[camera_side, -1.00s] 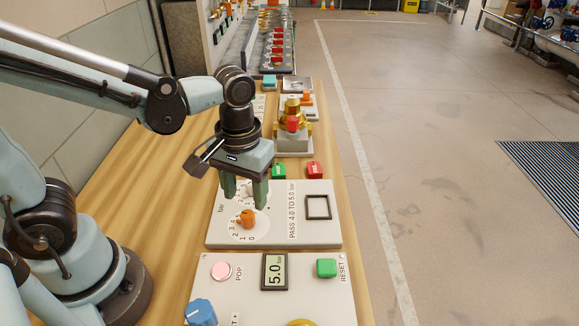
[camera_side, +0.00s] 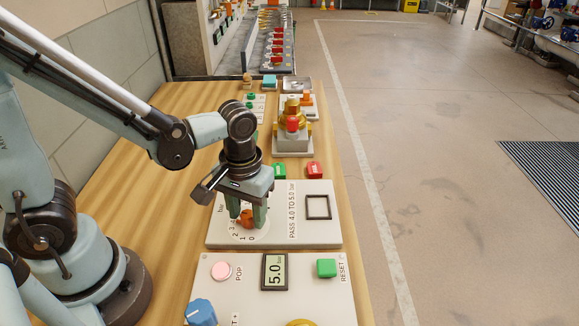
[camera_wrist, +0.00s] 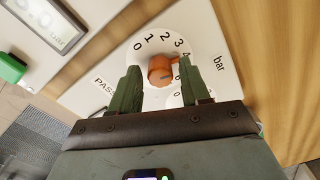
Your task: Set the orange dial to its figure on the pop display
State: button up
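The orange dial (camera_side: 246,218) sits on a white round scale on a pale panel. In the wrist view the dial (camera_wrist: 161,70) shows numbers 0 to 4 around it and "bar" beside it; its dark pointer mark is hard to read. The pop display (camera_side: 275,271) on the nearer panel reads 5.0. My gripper (camera_side: 246,216) points down at the dial. In the wrist view the green fingers (camera_wrist: 162,88) are apart, one on each side of the dial, with a gap visible on both sides.
The nearer panel has a pink POP button (camera_side: 221,270), a green RESET button (camera_side: 326,268) and a blue knob (camera_side: 201,312). An empty square frame (camera_side: 318,207) lies right of the dial.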

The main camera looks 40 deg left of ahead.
grip_shut()
jog(key=shift+m, duration=2.9)
jog(key=shift+o, duration=1.3)
grip_release()
